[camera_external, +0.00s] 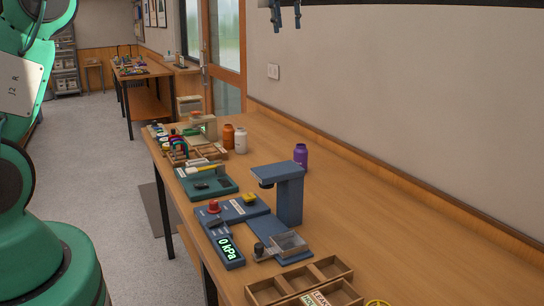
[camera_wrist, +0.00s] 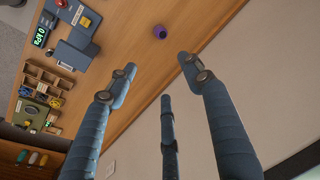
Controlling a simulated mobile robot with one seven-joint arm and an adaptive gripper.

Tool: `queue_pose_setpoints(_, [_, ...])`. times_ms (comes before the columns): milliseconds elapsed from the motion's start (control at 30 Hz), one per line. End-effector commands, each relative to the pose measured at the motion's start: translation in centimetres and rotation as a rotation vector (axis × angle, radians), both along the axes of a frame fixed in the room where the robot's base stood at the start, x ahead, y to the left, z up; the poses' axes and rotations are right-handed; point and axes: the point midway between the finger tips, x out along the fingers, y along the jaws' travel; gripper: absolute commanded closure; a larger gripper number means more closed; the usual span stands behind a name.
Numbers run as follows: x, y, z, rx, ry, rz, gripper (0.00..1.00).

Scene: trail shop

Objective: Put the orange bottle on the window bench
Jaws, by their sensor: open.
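The orange bottle (camera_external: 228,137) stands upright on the long wooden workbench, just left of a white bottle (camera_external: 241,140). It does not show in the wrist view. A wooden bench (camera_external: 190,72) stands below the window at the back, with small items on it; I cannot tell for sure that it is the window bench. My gripper (camera_external: 284,17) is partly cut off at the top of the outside view, high above the workbench. Its fingers are spread and empty in the wrist view (camera_wrist: 155,70).
A purple bottle (camera_external: 301,157) stands on the workbench and shows in the wrist view (camera_wrist: 160,32). A blue press stand (camera_external: 289,195), a gauge unit (camera_external: 226,248) and a divided wooden tray (camera_external: 267,292) crowd the front. The workbench's right side by the wall is mostly clear.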

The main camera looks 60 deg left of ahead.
Motion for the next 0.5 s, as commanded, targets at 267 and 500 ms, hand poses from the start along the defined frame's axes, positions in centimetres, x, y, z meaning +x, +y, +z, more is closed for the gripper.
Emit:
queue_pose_setpoints(267, [2.4, 8.0, -4.5, -0.007, 0.039, -0.009, 0.49])
queue_pose_setpoints(500, [3.2, 14.6, -9.0, -0.016, 0.071, -0.020, 0.49])
